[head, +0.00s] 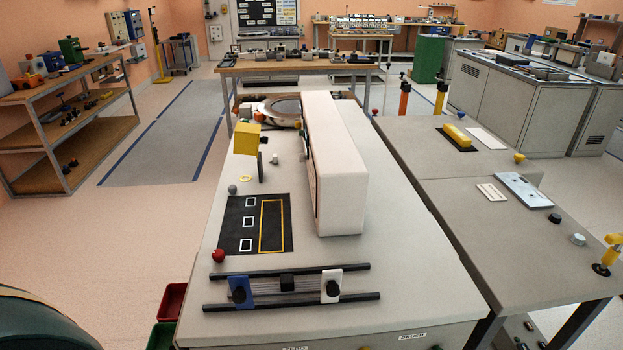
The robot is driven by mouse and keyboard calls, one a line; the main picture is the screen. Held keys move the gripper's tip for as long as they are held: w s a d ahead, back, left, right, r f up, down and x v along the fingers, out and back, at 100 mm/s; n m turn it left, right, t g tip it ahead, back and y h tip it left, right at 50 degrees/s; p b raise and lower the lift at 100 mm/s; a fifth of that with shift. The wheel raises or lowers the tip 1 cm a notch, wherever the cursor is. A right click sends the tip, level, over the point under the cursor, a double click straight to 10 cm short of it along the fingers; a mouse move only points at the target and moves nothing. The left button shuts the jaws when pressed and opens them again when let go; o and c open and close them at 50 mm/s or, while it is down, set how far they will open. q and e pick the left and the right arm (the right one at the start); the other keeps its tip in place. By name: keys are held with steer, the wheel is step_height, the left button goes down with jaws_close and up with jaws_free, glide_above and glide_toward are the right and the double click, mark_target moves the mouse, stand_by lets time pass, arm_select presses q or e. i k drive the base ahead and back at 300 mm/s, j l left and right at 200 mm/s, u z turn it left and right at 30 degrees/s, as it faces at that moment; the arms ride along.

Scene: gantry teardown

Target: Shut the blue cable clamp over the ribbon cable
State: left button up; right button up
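A blue block with a black knob (239,292) sits at the left end of two dark parallel rails near the front of the grey bench. It looks like the blue cable clamp, but I cannot tell whether it is open or shut. A grey striped band (300,284), perhaps the ribbon cable, runs between the rails from the blue block to a white block with a black knob (331,286). Neither of my grippers is in view.
A tall white housing (338,170) stands behind the rails. A black mat (240,236) with white and yellow outlines lies behind the blue block, with a red ball (218,256) at its corner. Red (173,301) and green bins sit below the bench's left edge. The front strip is clear.

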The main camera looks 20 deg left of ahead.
mark_target(239, 286)
steer(key=u, duration=1.3)
